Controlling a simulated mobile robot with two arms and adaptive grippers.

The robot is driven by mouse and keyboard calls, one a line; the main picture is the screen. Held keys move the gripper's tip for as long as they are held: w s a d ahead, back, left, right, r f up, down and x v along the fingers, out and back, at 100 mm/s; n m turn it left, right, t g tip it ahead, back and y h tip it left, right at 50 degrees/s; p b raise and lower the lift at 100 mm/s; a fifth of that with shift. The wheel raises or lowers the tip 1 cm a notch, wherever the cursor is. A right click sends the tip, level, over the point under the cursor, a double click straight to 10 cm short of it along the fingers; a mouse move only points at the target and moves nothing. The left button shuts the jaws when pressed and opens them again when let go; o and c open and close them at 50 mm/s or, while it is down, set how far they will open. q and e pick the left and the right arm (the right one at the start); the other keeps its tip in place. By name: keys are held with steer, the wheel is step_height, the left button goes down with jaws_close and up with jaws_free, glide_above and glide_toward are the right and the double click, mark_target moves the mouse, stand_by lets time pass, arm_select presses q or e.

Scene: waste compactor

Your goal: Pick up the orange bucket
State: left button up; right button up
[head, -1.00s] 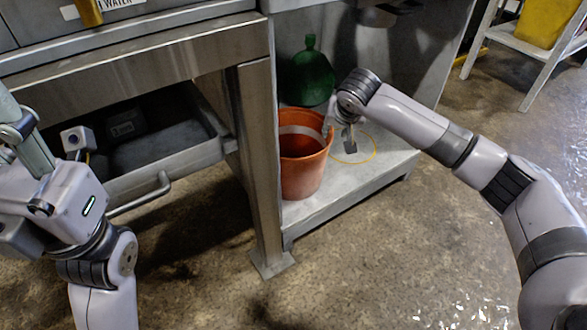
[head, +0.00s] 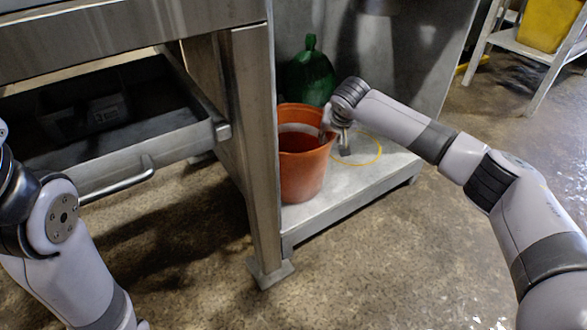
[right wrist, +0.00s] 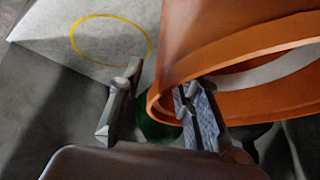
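The orange bucket (head: 303,176) stands upright on a low grey shelf (head: 347,187) in the head view. My right gripper (head: 334,128) is at the right side of its rim. In the right wrist view the fingers of that gripper (right wrist: 157,97) are apart. One finger lies over the bucket's opening and the other is outside, with the near rim of the bucket (right wrist: 220,70) reaching between them. Contact with the rim cannot be told. My left arm shows at the left edge of the head view, but its gripper is out of the picture.
A green jug (head: 308,75) stands behind the bucket. A yellow ring (head: 377,152) is marked on the shelf to the right. A metal table leg (head: 258,170) rises close to the bucket's left. An open drawer (head: 135,150) is further left. The floor in front is clear.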

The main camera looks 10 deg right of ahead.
steer(key=shift+w+f, duration=0.1)
steer(key=shift+f, duration=0.05)
jaws_close()
stand_by(0.4)
stand_by(0.7)
